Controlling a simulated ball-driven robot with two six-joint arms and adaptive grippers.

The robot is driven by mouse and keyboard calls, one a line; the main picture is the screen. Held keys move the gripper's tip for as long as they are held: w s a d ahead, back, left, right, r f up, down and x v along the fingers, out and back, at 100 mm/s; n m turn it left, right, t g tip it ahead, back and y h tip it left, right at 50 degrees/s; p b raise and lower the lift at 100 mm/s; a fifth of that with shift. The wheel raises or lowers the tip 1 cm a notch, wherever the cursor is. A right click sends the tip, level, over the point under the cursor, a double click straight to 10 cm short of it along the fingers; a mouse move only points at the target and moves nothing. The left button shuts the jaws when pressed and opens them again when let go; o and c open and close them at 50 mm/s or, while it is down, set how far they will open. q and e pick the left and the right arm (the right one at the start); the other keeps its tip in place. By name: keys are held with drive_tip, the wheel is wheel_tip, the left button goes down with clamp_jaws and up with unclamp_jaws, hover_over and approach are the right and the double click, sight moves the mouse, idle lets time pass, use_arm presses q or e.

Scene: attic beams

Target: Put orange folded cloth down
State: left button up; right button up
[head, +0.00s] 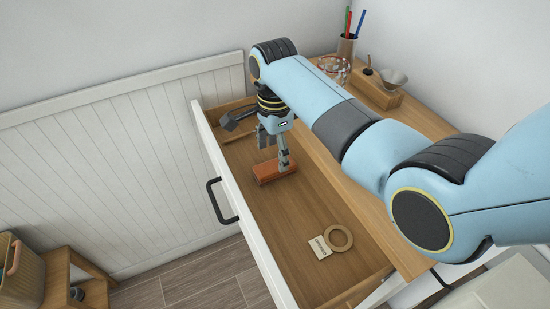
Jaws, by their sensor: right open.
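The orange folded cloth (266,174) lies in the open drawer (285,213), toward its far end, and looks flat on the wooden floor. My right gripper (284,163) points down into the drawer with its fingertips at the cloth's right part. Its jaws are open; whether the fingers still touch the cloth I cannot tell. My left gripper is not in view.
A tan ring (328,238) and a small card (318,248) lie nearer in the drawer. A dark tool (233,120) lies at its far end. On the wooden top stand a pen cup (347,47), a patterned bowl (328,65) and a wooden block (378,93).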

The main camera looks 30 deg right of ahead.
sight(274, 166)
wheel_tip(274, 166, up, 8)
drive_tip(key=shift+a, duration=0.1)
idle(0.6)
